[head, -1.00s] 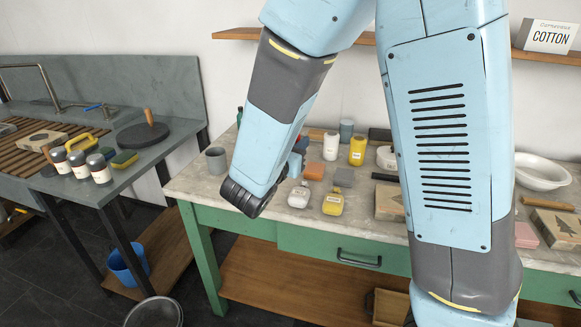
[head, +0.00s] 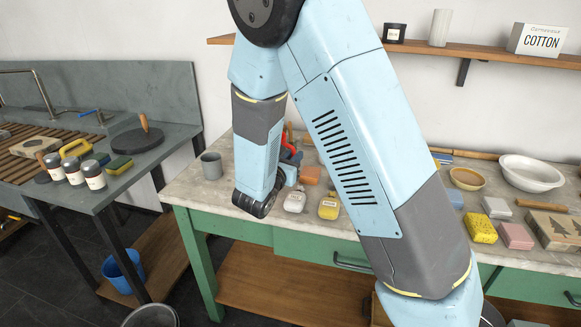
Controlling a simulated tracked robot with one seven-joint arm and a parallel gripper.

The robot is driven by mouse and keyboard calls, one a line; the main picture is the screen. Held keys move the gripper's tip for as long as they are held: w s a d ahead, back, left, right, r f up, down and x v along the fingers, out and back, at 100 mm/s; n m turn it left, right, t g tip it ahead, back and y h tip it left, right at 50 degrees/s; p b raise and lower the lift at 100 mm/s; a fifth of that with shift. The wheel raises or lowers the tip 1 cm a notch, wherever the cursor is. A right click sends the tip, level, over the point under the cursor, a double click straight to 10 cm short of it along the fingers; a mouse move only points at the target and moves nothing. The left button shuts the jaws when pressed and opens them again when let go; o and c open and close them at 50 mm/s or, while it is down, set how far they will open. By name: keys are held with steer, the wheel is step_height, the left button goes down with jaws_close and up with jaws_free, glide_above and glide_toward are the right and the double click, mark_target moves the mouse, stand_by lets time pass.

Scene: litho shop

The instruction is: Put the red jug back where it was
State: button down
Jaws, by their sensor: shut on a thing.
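The red jug (head: 287,142) shows only in part, as a red patch behind my arm's wrist, above the left part of the green table. My gripper (head: 291,157) is beside it, mostly hidden by the wrist, and is shut on the red jug. The jug's base and whether it touches the tabletop are hidden.
The stone-topped green table (head: 218,188) holds a grey cup (head: 211,165) at left. A white bottle (head: 295,200), a yellow bottle (head: 330,207) and an orange block (head: 310,175) stand close right of my wrist. A white bowl (head: 531,172) and yellow sponge (head: 480,228) lie further right.

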steer(key=shift+w+f, duration=0.1)
steer(key=shift+f, duration=1.45)
steer(key=c, duration=1.1)
jaws_free()
steer(key=shift+o, duration=0.2)
